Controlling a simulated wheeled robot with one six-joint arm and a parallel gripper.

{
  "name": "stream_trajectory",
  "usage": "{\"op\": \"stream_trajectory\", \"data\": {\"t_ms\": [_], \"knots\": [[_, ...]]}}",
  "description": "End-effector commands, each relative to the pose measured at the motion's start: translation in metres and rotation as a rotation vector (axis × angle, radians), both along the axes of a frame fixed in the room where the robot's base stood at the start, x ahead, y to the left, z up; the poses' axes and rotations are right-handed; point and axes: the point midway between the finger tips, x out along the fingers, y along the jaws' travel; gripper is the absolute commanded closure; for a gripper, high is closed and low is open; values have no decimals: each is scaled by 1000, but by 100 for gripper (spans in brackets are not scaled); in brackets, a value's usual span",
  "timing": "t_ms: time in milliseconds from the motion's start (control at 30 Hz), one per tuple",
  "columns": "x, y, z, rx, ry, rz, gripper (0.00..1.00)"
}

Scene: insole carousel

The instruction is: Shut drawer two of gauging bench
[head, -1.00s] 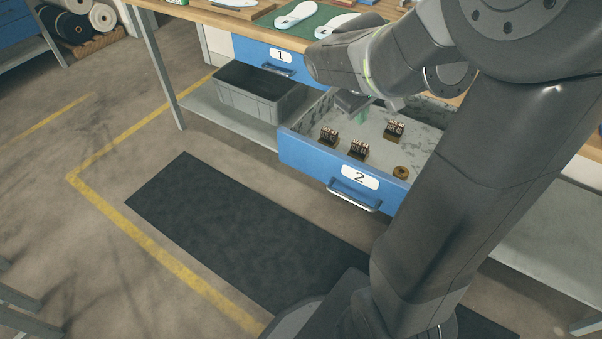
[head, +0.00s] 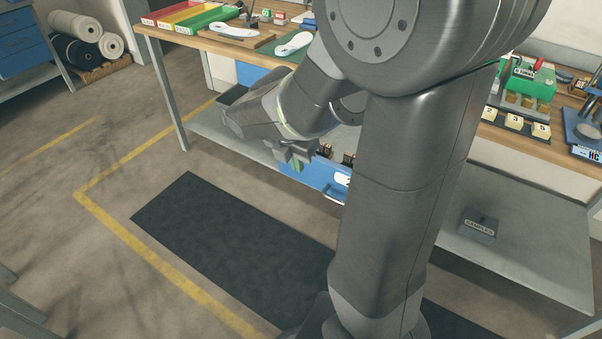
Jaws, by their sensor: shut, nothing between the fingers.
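Drawer two (head: 318,177) of the gauging bench (head: 232,45) stands open, its blue front out from the bench. Part of its white label and its handle (head: 334,197) show at the right, beside my arm. Small dark blocks (head: 347,158) show inside; my arm hides most of the interior. My gripper (head: 297,165) points down, its green-tipped fingers shut and empty, overlapping the left end of the drawer front in the view. I cannot tell whether it touches the front.
Blue drawer one (head: 247,73) is mostly hidden behind my arm. A lower shelf (head: 215,130) runs beneath the bench, with a grey box labelled SAMPLES (head: 479,225) at right. A black mat (head: 235,250) lies on clear floor in front.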

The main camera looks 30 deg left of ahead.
Motion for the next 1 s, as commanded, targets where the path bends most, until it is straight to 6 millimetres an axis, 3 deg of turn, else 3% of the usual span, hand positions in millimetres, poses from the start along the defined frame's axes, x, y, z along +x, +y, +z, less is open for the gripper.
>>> {"op": "stream_trajectory", "data": {"t_ms": [167, 533, 800, 1000], "knots": [[5, -2, -24, -6, 3, 0, 100], [24, -3, -101, -4, 2, -2, 100], [58, -5, -95, 1, 1, -4, 100], [64, -5, -95, 0, 1, -1, 100]]}}
